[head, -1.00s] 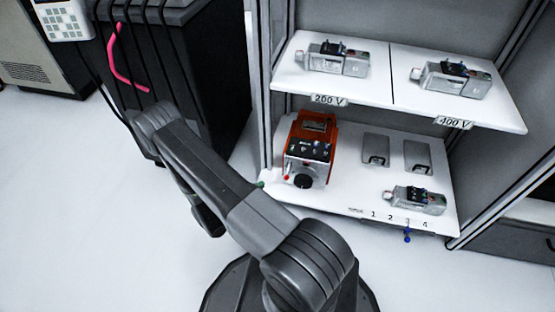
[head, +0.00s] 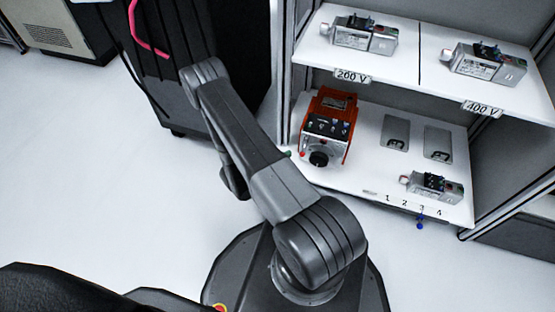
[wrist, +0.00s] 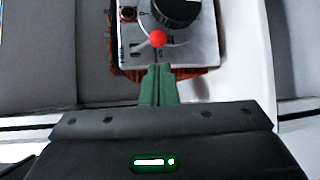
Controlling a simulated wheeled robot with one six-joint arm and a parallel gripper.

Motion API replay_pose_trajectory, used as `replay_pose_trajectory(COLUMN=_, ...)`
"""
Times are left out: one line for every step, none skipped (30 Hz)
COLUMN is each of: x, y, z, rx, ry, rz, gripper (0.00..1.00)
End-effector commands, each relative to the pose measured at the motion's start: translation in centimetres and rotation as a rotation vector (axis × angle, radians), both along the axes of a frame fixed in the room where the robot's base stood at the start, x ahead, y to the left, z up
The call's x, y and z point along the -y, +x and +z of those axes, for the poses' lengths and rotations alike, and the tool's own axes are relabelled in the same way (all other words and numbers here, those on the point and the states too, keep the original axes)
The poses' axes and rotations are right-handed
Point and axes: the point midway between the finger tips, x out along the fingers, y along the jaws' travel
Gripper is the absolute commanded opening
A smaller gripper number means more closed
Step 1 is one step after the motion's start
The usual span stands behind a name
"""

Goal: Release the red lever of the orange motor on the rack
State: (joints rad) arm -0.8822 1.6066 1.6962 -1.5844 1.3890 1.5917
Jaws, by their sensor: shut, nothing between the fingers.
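The orange motor (head: 349,109) stands on the left of the lower rack shelf (head: 372,167), its grey front with a black round knob toward me. In the wrist view its grey face (wrist: 201,46) and black knob (wrist: 175,10) fill the top middle. The red lever's ball end (wrist: 158,39) shows just below the knob, on the face. My gripper (wrist: 158,68) has green fingers, shut and empty, with the tips just below the red ball. I cannot tell whether they touch it. In the head view only a bit of green fingertip shows at the shelf's left edge.
Grey silver motors stand on the upper shelf (head: 411,80), over the 200 V and 400 V labels. A smaller grey motor (head: 436,187) sits at the lower right, with two grey plates behind it. A rack post stands left of the orange motor.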

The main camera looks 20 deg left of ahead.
Motion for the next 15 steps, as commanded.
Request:
replay_pose_trajectory(x=0.6, y=0.6, z=-0.3, rx=0.001, ry=0.000, rz=-0.005, gripper=0.00)
replay_pose_trajectory(x=0.9, y=1.0, z=-0.4, rx=0.001, ry=0.000, rz=-0.005, gripper=0.00)
replay_pose_trajectory(x=1.3, y=1.4, z=-0.5, rx=0.001, ry=0.000, rz=-0.005, gripper=0.00)
replay_pose_trajectory(x=1.5, y=1.6, z=-0.6, rx=0.000, ry=0.000, rz=-0.004, gripper=0.00)
replay_pose_trajectory(x=1.8, y=1.9, z=-0.6, rx=0.000, ry=0.000, rz=-0.005, gripper=0.00)
replay_pose_trajectory(x=2.0, y=2.3, z=-0.7, rx=0.000, ry=0.001, rz=-0.003, gripper=0.00)
replay_pose_trajectory(x=2.2, y=2.5, z=-0.7, rx=0.000, ry=0.001, rz=-0.003, gripper=0.00)
replay_pose_trajectory(x=2.4, y=2.7, z=-0.8, rx=0.000, ry=0.001, rz=-0.004, gripper=0.00)
replay_pose_trajectory(x=2.5, y=2.9, z=-0.8, rx=0.000, ry=0.001, rz=-0.002, gripper=0.00)
replay_pose_trajectory(x=2.7, y=3.1, z=-0.8, rx=0.000, ry=0.001, rz=-0.002, gripper=0.00)
replay_pose_trajectory(x=2.8, y=3.2, z=-0.9, rx=0.000, ry=0.001, rz=-0.002, gripper=0.00)
replay_pose_trajectory(x=2.9, y=3.4, z=-0.9, rx=0.000, ry=0.002, rz=-0.002, gripper=0.00)
replay_pose_trajectory(x=3.0, y=3.5, z=-0.9, rx=0.001, ry=0.000, rz=-0.002, gripper=0.00)
replay_pose_trajectory(x=3.0, y=3.5, z=-0.9, rx=0.001, ry=0.001, rz=-0.001, gripper=0.00)
replay_pose_trajectory(x=3.0, y=3.6, z=-0.9, rx=0.001, ry=0.001, rz=0.000, gripper=0.00)
